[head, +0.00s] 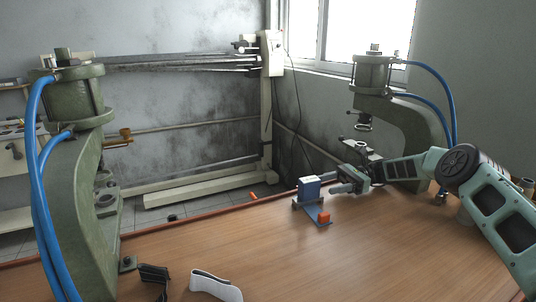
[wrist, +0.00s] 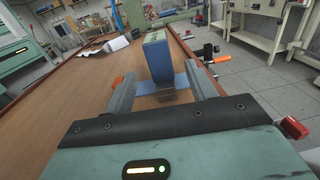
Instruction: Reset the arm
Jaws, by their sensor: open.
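My gripper (head: 345,181) is at the table's far side in the head view, low, just right of a blue block with a pale top (head: 309,188). In the wrist view my gripper (wrist: 160,72) has its two fingers apart, and the blue block (wrist: 157,56) stands upright ahead of the gap between them. I see nothing held. The block stands on a blue-grey plate (head: 318,212) with an orange piece (head: 324,217) at its near end. My arm (head: 470,190) reaches in from the right.
A green press with blue hoses (head: 70,190) stands at left; a similar press (head: 415,105) stands behind my arm at right. A white strap (head: 214,285) and a dark strap (head: 154,273) lie at the front left. The middle of the wooden table (head: 270,255) is clear.

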